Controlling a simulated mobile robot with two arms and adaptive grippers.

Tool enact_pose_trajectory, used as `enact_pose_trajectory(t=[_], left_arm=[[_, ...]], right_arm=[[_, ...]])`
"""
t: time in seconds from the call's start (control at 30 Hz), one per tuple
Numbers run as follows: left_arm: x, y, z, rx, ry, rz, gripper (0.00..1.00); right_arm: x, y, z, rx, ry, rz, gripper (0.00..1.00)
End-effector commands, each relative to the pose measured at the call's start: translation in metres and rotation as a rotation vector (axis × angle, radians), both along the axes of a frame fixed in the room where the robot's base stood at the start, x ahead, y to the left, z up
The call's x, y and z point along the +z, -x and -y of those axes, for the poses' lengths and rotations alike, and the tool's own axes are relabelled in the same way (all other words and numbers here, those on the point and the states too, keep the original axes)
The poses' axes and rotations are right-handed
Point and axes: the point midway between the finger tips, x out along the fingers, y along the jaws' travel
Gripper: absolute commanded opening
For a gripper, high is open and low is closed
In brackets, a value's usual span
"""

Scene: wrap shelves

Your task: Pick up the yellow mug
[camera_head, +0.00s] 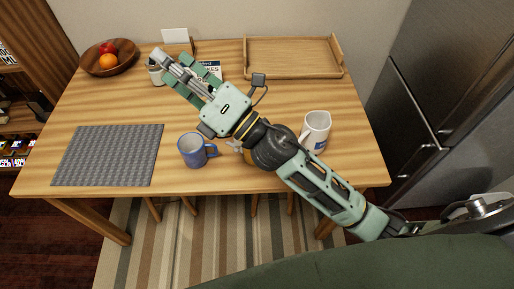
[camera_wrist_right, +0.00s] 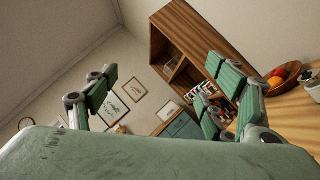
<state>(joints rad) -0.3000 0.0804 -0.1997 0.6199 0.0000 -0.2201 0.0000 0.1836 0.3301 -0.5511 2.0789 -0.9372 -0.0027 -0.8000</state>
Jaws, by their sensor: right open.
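No whole yellow mug shows. A small yellow-orange patch (camera_head: 249,157) shows just below my right forearm in the head view, between the blue mug and the white mug. The arm covers most of it, so I cannot tell its shape. My right gripper (camera_head: 172,70) reaches over the back left of the table, its fingers apart and pointing to the upper left. In the right wrist view the fingers (camera_wrist_right: 165,90) are spread with nothing between them. My left gripper is not in view.
A blue mug (camera_head: 193,152) and a white mug (camera_head: 316,128) stand either side of my arm. A grey mat (camera_head: 108,155) lies left, a wooden bowl of fruit (camera_head: 108,68) back left, a wooden tray (camera_head: 293,58) at the back. A jar (camera_head: 156,73) stands by my fingers.

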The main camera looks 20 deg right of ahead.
Motion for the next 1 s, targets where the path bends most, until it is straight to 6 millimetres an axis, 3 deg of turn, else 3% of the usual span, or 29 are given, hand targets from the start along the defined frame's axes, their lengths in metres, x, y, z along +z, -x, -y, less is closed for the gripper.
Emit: enact_pose_trajectory(t=[0.03,0.07,0.17,0.2,0.27,0.33,0.37,0.47,0.57,0.7,0.8,0.9,1.0], left_arm=[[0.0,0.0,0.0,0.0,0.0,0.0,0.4],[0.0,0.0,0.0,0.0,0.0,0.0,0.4],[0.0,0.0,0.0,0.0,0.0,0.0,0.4],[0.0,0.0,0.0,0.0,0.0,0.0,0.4],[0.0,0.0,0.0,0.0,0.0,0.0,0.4],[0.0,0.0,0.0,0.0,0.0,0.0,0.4],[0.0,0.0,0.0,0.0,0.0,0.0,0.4],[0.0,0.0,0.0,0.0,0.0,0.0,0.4],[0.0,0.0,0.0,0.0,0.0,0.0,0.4],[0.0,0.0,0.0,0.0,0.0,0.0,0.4],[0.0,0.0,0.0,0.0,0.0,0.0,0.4],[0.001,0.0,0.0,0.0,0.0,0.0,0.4],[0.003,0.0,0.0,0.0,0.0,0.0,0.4]], right_arm=[[0.006,0.013,-0.029,0.066,0.158,0.163,0.76],[0.004,0.022,-0.046,0.106,0.252,0.258,0.76],[-0.022,0.052,-0.088,0.245,0.57,0.57,0.76],[-0.04,0.062,-0.099,0.305,0.699,0.689,0.76],[-0.073,0.072,-0.106,0.4,0.891,0.861,0.76],[-0.117,0.075,-0.099,0.528,1.116,1.043,0.76],[-0.136,0.073,-0.091,0.586,1.212,1.117,0.76],[-0.193,0.057,-0.043,0.811,1.521,1.312,0.76],[-0.226,0.033,0.025,1.061,1.787,1.419,0.76],[-0.236,0.007,0.111,1.368,2.027,1.436,0.76],[-0.232,-0.002,0.149,1.507,2.107,1.409,0.76],[-0.231,-0.005,0.164,1.569,2.136,1.394,0.76],[-0.24,-0.004,0.166,1.582,2.136,1.388,0.76]])
